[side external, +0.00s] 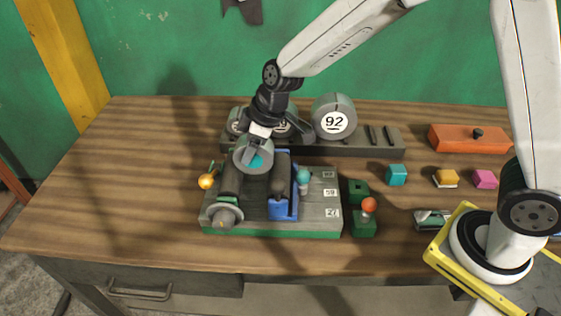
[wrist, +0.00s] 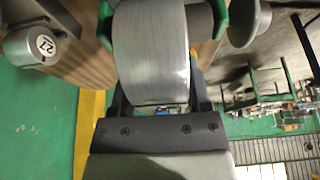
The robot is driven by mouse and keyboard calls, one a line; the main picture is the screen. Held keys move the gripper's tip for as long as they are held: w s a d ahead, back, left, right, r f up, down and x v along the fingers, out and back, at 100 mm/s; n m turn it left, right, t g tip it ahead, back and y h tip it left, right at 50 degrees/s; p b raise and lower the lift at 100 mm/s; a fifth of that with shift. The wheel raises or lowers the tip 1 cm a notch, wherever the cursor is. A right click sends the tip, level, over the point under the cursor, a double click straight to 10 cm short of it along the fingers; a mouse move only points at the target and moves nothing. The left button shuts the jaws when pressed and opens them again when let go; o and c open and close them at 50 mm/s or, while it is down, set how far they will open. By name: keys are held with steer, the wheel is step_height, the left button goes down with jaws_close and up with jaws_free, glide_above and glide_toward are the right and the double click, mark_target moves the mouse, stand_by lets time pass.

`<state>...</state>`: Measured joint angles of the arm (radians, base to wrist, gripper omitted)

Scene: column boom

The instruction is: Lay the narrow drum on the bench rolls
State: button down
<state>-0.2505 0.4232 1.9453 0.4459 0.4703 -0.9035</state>
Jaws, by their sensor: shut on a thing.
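My gripper (side external: 255,150) points down over the left part of the bench fixture and is shut on a grey metal drum (side external: 244,158) with a teal face. The wrist view shows this drum (wrist: 151,50) large between the fingers; no number shows on it. Bench rolls: a dark roll (side external: 230,180) with green end parts lies under and in front of the drum. The same dark roll (wrist: 203,20) shows beside the drum in the wrist view. I cannot tell whether the drum touches it. A blue carriage (side external: 282,209) sits beside it on the fixture (side external: 322,215).
A dark rack (side external: 370,147) behind holds drums, including the 92 drum (side external: 334,117) and a 27 drum (wrist: 40,47); others are partly hidden by my arm. Orange (side external: 206,181) and teal knobs (side external: 303,175) rise nearby. Small blocks lie at right. The left tabletop is clear.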

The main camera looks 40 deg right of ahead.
steer(key=shift+f, duration=1.3)
stand_by(0.7)
jaws_free()
steer(key=shift+v, duration=3.95)
steer(key=s+d+f+m, duration=0.1)
steer(key=s+d, duration=0.1)
steer(key=s+d+f+m+h, duration=0.1)
steer(key=s+d, duration=0.1)
steer(key=s+d+f+m, duration=0.1)
steer(key=s+d+m, duration=0.1)
steer(key=d, duration=0.1)
steer(key=shift+h, duration=0.3)
steer(key=s+d+f+m+h, duration=0.1)
steer(key=s+d+f+m, duration=0.2)
steer(key=s, duration=0.6)
steer(key=d+m, duration=0.2)
steer(key=d, duration=0.1)
steer(key=shift+g+h, duration=0.3)
